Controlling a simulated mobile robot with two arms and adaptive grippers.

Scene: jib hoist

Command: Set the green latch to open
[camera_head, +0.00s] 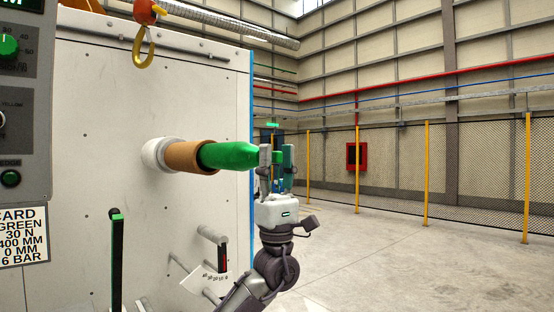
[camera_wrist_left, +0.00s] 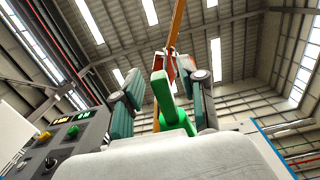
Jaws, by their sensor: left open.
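A thick green tapered handle (camera_head: 230,155) sticks out to the right from a brown collar (camera_head: 183,157) on the pale machine panel; it is the largest green part, but no marking shows whether it is the latch. My left gripper (camera_head: 277,158) points upward at its narrow tip. One finger overlaps the tip, and a bit of green shows between the fingers. In the left wrist view, a green part (camera_wrist_left: 166,100) shows between the parted fingers, with gaps on both sides; contact cannot be told. My right gripper is not in view.
A black lever with a green top (camera_head: 117,250) stands at the lower left. Short pegs and a small red-and-black lever (camera_head: 222,258) are low on the panel (camera_head: 110,110). A yellow hook (camera_head: 144,52) hangs above. The floor (camera_head: 400,260) at right is clear.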

